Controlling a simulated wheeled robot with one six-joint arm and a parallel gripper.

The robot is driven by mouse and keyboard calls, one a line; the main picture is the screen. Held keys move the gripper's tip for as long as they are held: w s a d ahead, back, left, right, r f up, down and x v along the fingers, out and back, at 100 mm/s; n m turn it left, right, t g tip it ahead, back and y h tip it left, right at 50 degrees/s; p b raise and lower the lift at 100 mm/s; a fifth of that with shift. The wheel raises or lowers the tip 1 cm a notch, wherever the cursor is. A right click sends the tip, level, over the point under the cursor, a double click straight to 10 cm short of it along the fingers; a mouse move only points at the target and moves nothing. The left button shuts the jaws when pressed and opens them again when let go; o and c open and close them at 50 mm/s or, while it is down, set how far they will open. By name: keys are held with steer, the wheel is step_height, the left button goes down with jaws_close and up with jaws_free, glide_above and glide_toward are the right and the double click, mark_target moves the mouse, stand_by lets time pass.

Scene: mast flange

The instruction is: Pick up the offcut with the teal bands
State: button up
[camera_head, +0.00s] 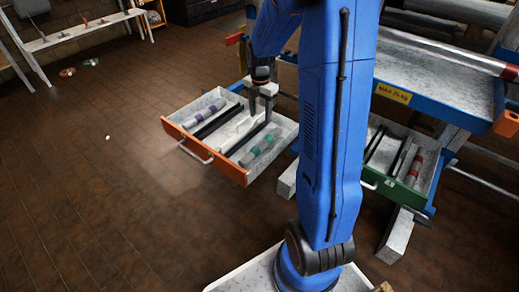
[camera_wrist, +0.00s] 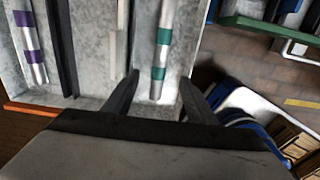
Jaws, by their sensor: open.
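The offcut with the teal bands (camera_head: 258,149) is a pale metal tube lying in the right-hand part of the open drawer with the orange front (camera_head: 207,150). In the wrist view the same offcut (camera_wrist: 161,50) lies lengthwise, with two teal bands showing, between and beyond my fingertips. My gripper (camera_head: 262,102) is over the drawer and points down. In the wrist view my gripper (camera_wrist: 158,82) has its fingers spread apart with nothing held between them. I cannot tell how far above the offcut the fingertips are.
An offcut with purple bands (camera_head: 209,110) lies in the drawer's left part. Dark bars (camera_head: 218,121) lie between the offcuts. A second open drawer with a green front (camera_head: 397,192) holds an offcut with red bands (camera_head: 415,166). A blue-edged bench (camera_head: 440,114) stands at right. Floor at left is mostly clear.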

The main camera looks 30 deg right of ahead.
glide_above(261, 143)
steer(key=f, duration=1.1)
steer(key=shift+a+f, duration=0.2)
steer(key=shift+f, duration=0.2)
steer(key=shift+d+f, duration=0.15)
steer(key=shift+f, duration=1.15)
steer(key=shift+d+f, duration=0.15)
steer(key=shift+f, duration=1.15)
steer(key=c, duration=1.3)
